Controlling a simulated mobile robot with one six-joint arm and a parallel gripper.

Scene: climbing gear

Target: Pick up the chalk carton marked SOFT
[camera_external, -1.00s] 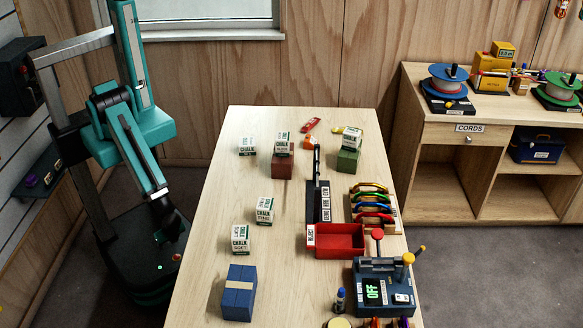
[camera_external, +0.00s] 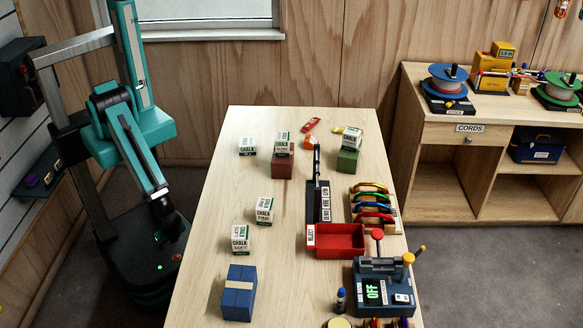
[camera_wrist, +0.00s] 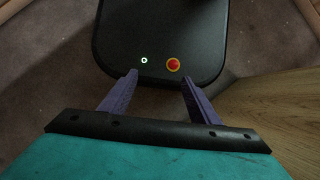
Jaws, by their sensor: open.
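The chalk carton marked SOFT (camera_external: 240,239) is a white box with green print, standing upright on the table's near left part, just behind a blue block. A similar carton, marked FINE (camera_external: 264,209), stands just behind it to the right. My gripper (camera_external: 171,226) hangs low beside the table's left edge, to the left of the SOFT carton and apart from it. In the wrist view my gripper (camera_wrist: 156,82) shows two purple fingers spread apart with nothing between them, above my own black base. No carton shows in the wrist view.
The blue block (camera_external: 239,292) sits in front of the SOFT carton. More chalk cartons stand farther back, one on a brown block (camera_external: 282,165) and one on a green block (camera_external: 347,160). A red REJECT tray (camera_external: 340,252) is to the right. Bare table lies between.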

